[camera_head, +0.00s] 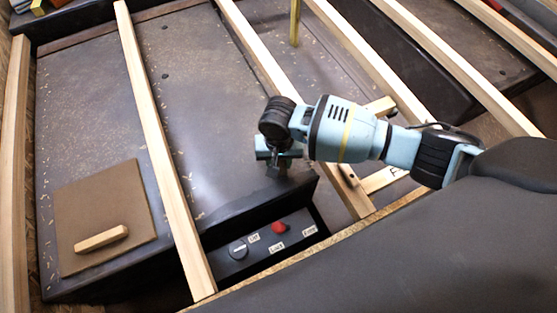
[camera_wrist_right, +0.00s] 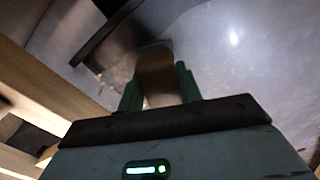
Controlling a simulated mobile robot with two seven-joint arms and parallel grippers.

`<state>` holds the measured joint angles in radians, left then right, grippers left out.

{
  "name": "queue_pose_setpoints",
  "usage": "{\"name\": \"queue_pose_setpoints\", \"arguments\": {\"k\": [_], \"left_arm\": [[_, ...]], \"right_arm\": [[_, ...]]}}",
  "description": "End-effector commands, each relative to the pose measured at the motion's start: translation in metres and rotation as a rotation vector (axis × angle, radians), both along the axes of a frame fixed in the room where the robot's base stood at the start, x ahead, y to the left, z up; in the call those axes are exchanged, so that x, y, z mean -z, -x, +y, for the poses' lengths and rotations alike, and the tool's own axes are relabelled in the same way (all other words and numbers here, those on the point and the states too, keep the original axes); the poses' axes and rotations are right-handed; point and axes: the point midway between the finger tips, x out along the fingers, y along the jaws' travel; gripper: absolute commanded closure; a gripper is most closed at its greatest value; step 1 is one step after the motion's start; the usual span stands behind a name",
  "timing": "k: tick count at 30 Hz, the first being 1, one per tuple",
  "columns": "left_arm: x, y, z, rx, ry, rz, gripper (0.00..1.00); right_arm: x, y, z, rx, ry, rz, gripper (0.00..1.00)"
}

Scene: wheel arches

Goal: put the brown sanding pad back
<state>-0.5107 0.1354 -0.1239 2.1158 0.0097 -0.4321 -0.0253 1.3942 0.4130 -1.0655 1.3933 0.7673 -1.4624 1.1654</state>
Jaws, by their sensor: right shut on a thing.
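My right gripper (camera_head: 278,158) is above the dark worktop, near its front edge and right of a long wooden rail. In the right wrist view, its two fingers (camera_wrist_right: 159,88) are shut on a small brown piece, which looks like the brown sanding pad (camera_wrist_right: 155,72). In the head view the gripper mostly hides it. A brown square board (camera_head: 130,197) lies on the worktop at the left, with a light wooden block (camera_head: 101,239) on its front part. My left gripper is not in view.
Pale wooden rails (camera_head: 150,135) cross above the dark worktop (camera_head: 205,75). A control panel with a red button (camera_head: 279,227) and a knob (camera_head: 238,249) is on the front below the gripper. A brass-coloured post (camera_head: 294,22) stands at the back. Wood shavings are scattered about.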

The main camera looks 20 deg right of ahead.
Motion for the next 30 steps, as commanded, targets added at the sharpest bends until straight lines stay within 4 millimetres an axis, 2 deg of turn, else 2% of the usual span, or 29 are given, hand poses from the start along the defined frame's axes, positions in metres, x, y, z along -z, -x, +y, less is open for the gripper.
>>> {"name": "queue_pose_setpoints", "arguments": {"k": [3, 4, 9, 20, 23, 30], "left_arm": [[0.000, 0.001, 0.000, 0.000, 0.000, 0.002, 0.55], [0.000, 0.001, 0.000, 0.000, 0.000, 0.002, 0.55], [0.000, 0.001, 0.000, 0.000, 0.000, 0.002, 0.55], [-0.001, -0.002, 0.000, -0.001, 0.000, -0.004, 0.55], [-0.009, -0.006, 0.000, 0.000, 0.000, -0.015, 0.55], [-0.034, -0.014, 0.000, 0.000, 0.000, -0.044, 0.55]], "right_arm": [[0.003, 0.000, 0.000, 0.000, 0.001, 0.000, 0.83], [0.003, 0.000, 0.000, 0.000, 0.001, 0.000, 0.62], [0.003, 0.000, 0.000, 0.000, 0.001, 0.000, 0.43], [-0.003, 0.000, 0.000, 0.000, -0.001, 0.000, 0.43], [-0.017, 0.000, 0.001, 0.000, -0.001, -0.001, 0.43], [-0.067, 0.000, 0.001, -0.001, -0.002, -0.004, 0.43]]}}
